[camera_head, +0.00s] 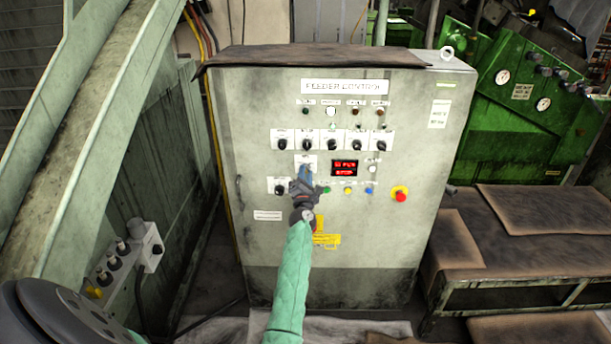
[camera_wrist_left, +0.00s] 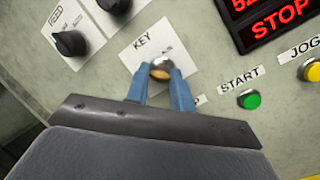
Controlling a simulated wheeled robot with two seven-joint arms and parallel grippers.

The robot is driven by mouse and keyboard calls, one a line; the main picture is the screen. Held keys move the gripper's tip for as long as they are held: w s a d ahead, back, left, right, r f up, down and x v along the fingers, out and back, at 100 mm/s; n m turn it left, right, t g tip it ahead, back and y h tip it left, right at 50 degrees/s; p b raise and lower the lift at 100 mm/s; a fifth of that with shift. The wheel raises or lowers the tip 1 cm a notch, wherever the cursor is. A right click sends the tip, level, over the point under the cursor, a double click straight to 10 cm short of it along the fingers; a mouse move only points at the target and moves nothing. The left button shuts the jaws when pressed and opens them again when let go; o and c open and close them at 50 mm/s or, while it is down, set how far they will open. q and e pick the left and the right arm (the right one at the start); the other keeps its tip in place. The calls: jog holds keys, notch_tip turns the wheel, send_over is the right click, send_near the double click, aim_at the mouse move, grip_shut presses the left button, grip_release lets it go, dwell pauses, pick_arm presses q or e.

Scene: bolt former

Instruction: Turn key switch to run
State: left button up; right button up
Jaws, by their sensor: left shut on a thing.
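The feeder control cabinet (camera_head: 340,230) stands upright in front of me with its panel facing me. The key switch (camera_wrist_left: 160,70) is a round metal piece on a white plate marked KEY in the left wrist view. My left gripper (camera_wrist_left: 160,88) has its two blue fingers on either side of the switch and is shut on it. In the head view my left gripper (camera_head: 304,176) reaches the panel just left of the red display and covers the switch. The setting the switch points to cannot be read. My right gripper is not in view.
A red display (camera_head: 345,168) reads STOP in the left wrist view. A green START button (camera_wrist_left: 249,100) and a yellow JOG button (camera_wrist_left: 313,70) sit right of the switch. A black knob (camera_wrist_left: 71,43) is to its left. A red emergency button (camera_head: 400,195) is further right.

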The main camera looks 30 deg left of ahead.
pick_arm(q)
jog(key=shift+s+a+r+m+g+h+p, duration=0.15)
jog(key=shift+m+h+p, duration=0.95)
jog(key=shift+m, duration=2.35)
jog(key=shift+w+d+m+g+h+p, duration=0.2)
jog(key=shift+m+h+p, duration=0.9)
jog(key=shift+m, duration=2.3)
jog(key=shift+s+a+r+m+g+h+p, duration=0.2)
jog(key=shift+m+h+p, duration=0.85)
jog(key=shift+m, duration=2.4)
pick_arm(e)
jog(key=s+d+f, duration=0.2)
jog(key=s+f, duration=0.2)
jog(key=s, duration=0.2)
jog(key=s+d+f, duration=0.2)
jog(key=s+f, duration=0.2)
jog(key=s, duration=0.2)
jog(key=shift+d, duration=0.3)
pick_arm(q)
jog(key=shift+f+y, duration=0.15)
jog(key=shift+y, duration=0.1)
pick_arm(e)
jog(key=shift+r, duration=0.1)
pick_arm(q)
jog(key=o, duration=1)
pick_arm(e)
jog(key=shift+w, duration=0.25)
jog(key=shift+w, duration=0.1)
